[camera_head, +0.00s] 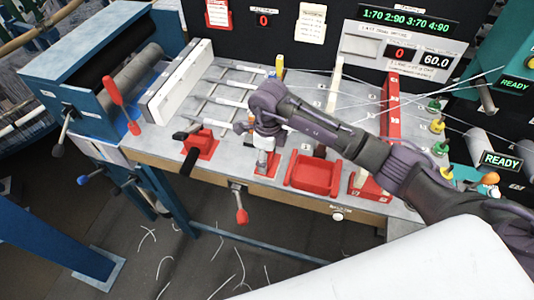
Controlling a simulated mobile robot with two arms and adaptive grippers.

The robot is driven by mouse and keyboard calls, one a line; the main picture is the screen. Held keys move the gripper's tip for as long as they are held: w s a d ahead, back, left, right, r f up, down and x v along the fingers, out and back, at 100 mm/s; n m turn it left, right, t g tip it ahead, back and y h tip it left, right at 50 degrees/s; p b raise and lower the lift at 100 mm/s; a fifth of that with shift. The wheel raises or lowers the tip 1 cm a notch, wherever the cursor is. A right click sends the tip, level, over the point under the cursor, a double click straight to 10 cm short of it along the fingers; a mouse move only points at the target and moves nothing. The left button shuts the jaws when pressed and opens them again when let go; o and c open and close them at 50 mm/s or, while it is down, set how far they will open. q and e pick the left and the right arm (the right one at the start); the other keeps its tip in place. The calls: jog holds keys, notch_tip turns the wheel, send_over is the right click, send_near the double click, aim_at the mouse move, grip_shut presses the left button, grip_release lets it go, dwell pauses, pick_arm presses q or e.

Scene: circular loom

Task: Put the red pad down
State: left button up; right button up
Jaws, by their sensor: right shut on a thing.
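My right gripper (263,158) hangs from the dark arm that comes in from the right. It points down at the front part of the grey worktop (240,104). It is shut on a small red pad (270,167), which shows partly behind and beside the fingertips. The pad is at or very near the worktop surface; I cannot tell whether it touches. My left gripper is out of view.
A red tray (313,177) and a red block (370,187) stand right of the gripper. A red holder with a black handle (200,143) is to the left. A tall red rack (391,105) stands behind my arm. A red-handled lever (240,208) hangs below the front edge.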

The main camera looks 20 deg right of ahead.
jog(key=shift+f, duration=0.15)
jog(key=o, duration=1.3)
jog(key=shift+r, duration=0.25)
jog(key=shift+w+r, duration=0.1)
jog(key=shift+r, duration=0.15)
notch_tip(320, 180, up, 11)
jog(key=b, duration=0.4)
jog(key=shift+d+r, duration=0.15)
jog(key=shift+r, duration=0.05)
